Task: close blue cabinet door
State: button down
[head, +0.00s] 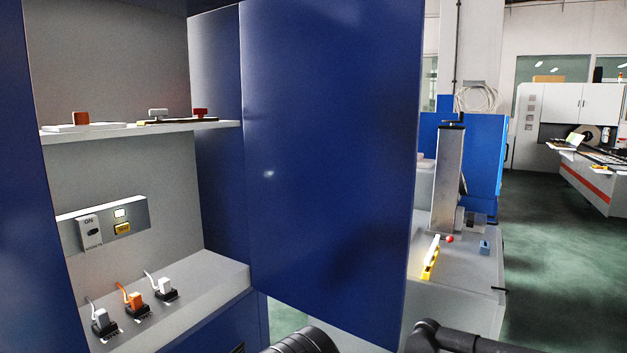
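The blue cabinet door (330,150) stands open in the head view, swung out from the right side of the cabinet. The blue cabinet (20,170) is on the left, with its grey inside showing. Dark parts of my arm show at the bottom edge, in front of and below the door. My gripper's fingertips cannot be made out, and I cannot tell whether anything touches the door.
Inside the cabinet are a shelf (150,131) with small items, a switch panel (105,224) and several plugs on a lower ledge (200,275). A grey bench (470,270) with a metal column stands right of the door. Green floor (555,270) is open at the right.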

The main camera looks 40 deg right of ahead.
aim_at(331, 89)
jog(key=l+u, duration=0.35)
jog(key=k+l+u, duration=0.15)
jog(key=u, duration=0.2)
jog(key=k+l+u, duration=0.1)
jog(key=l+u, duration=0.25)
jog(key=k+l, duration=0.25)
jog(key=l, duration=0.15)
jog(key=k+l, duration=0.25)
jog(key=l, duration=0.2)
jog(key=k+l, duration=0.55)
jog(key=l, duration=0.3)
jog(key=k+l, duration=0.25)
jog(key=l, duration=0.15)
jog(key=k+l, duration=0.25)
jog(key=l, duration=0.2)
jog(key=k+l, duration=0.3)
jog(key=i+l, duration=0.05)
jog(key=l, duration=0.05)
